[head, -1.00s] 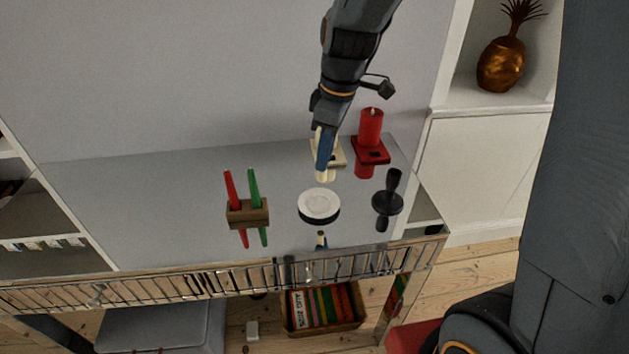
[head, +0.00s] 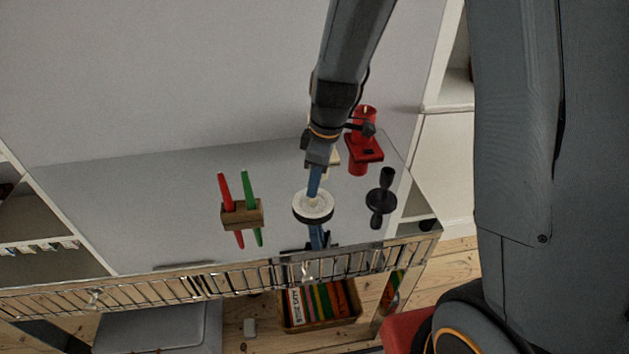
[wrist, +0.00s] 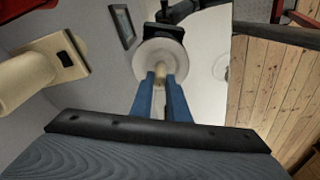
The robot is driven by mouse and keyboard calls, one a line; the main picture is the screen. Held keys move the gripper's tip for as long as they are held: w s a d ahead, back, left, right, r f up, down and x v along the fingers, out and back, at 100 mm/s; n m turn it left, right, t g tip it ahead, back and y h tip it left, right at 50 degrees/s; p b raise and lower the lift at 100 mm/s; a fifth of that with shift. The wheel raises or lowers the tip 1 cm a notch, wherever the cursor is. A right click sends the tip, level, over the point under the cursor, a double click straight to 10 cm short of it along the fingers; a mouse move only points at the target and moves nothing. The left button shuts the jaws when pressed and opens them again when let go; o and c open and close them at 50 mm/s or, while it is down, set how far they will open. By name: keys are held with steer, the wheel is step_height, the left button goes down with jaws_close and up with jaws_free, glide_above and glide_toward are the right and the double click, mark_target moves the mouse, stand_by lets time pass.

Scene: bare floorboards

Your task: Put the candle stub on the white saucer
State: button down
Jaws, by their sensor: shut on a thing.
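The white saucer (head: 326,208) lies on a glossy, mirror-like shelf top, with a dark band below its rim. My gripper (head: 313,194) points down over the saucer, its blue fingers ending at the saucer's middle. The saucer (wrist: 142,62) also shows in the wrist view, just beyond the fingertips. My gripper (wrist: 160,76) is shut on the candle stub (wrist: 161,71), a short cream piece between the two blue fingers. The stub is mostly hidden by the fingers in the head view. I cannot tell whether its lower end touches the saucer.
A red candle (head: 364,122) in a red holder (head: 367,148) stands behind right, beside a cream holder (wrist: 62,57) partly hidden by my arm. A black spool-like object (head: 381,201) is right. A wooden block (head: 242,214) with red and green sticks is left. A metal rail (head: 205,268) edges the front.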

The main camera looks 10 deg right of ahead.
steer(key=c, duration=2.2)
jaws_free()
steer(key=shift+f, duration=0.15)
steer(key=o, duration=0.5)
steer(key=shift+w+r, duration=0.1)
steer(key=shift+r, duration=0.6)
step_height(320, 180, up, 11)
steer(key=s+d+b, duration=0.1)
steer(key=d+b, duration=0.1)
steer(key=s+d+f+m, duration=0.2)
steer(key=s+m, duration=0.2)
steer(key=s+d+f+m+h, duration=0.1)
steer(key=s+d+f+m, duration=0.1)
steer(key=s+d+m, duration=0.1)
steer(key=s+d+f+m, duration=0.2)
steer(key=s+f+m, duration=0.1)
steer(key=s+m, duration=0.2)
steer(key=shift+s+d+m+h, duration=0.15)
steer(key=shift+d+m+h, duration=0.2)
steer(key=shift+m, duration=0.45)
